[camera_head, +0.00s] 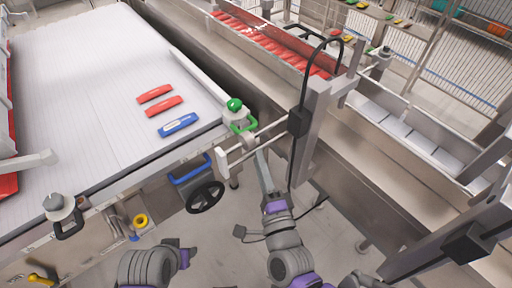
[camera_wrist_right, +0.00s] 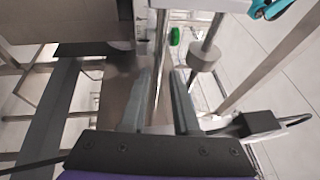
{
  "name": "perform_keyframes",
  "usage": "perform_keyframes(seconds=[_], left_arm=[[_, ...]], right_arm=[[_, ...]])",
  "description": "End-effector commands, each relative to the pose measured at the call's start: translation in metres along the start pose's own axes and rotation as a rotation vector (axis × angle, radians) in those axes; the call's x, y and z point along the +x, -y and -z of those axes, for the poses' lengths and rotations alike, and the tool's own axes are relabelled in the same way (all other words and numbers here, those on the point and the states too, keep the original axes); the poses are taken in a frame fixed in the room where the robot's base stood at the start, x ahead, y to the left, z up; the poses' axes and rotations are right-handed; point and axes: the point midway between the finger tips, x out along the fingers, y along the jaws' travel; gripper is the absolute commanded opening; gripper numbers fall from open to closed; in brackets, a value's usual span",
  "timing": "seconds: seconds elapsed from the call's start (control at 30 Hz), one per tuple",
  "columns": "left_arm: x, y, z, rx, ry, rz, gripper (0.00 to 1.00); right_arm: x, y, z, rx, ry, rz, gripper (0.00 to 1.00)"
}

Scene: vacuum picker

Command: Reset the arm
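My right arm reaches up from the bottom centre of the head view. Its gripper (camera_head: 262,158) points away from me, near the metal rods and post at the side of the white conveyor. In the right wrist view, the two grey fingers of the right gripper (camera_wrist_right: 165,80) stand apart. Metal rods show between and beyond them, and I see no object held. Part of my left arm shows at the bottom left of the head view; its gripper cannot be made out.
The white conveyor (camera_head: 85,75) carries two red packs (camera_head: 163,106) and a blue pack (camera_head: 178,125). A green-topped knob (camera_head: 235,105) stands at its corner. A metal post (camera_head: 312,130) with a black cable is close right of my right gripper. A handwheel (camera_head: 205,197) is below.

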Motion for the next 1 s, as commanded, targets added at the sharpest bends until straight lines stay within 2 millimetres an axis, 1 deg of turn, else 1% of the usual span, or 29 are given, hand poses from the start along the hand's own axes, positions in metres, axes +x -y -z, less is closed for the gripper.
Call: perform_keyframes(seconds=[0.13, 0.57, 0.67, 0.77, 0.87, 0.9, 0.97, 1.0], left_arm=[[-0.001, 0.0, 0.0, 0.0, 0.0, 0.0, 0.5], [-0.001, 0.0, 0.0, 0.0, 0.0, 0.0, 0.5], [-0.001, 0.0, 0.0, 0.0, 0.0, 0.0, 0.5], [-0.001, 0.0, 0.0, 0.0, 0.0, 0.0, 0.5], [-0.001, 0.0, 0.0, 0.0, 0.0, 0.0, 0.5], [-0.001, 0.0, 0.0, 0.0, 0.0, 0.0, 0.5], [-0.001, 0.0, 0.0, 0.0, 0.0, 0.0, 0.5], [-0.001, 0.0, 0.0, 0.0, 0.0, 0.0, 0.5]], right_arm=[[-0.005, 0.0, 0.0, -0.001, 0.0, 0.0, 0.3], [-0.005, 0.0, 0.0, 0.0, -0.001, 0.0, 0.3], [-0.004, -0.002, 0.001, -0.023, 0.005, -0.014, 0.3], [-0.005, -0.013, 0.004, -0.135, 0.034, -0.088, 0.3], [-0.011, -0.038, 0.013, -0.355, 0.102, -0.241, 0.3], [-0.017, -0.051, 0.02, -0.463, 0.141, -0.32, 0.3], [-0.032, -0.07, 0.032, -0.626, 0.211, -0.449, 0.3], [-0.044, -0.083, 0.042, -0.726, 0.261, -0.534, 0.3]])
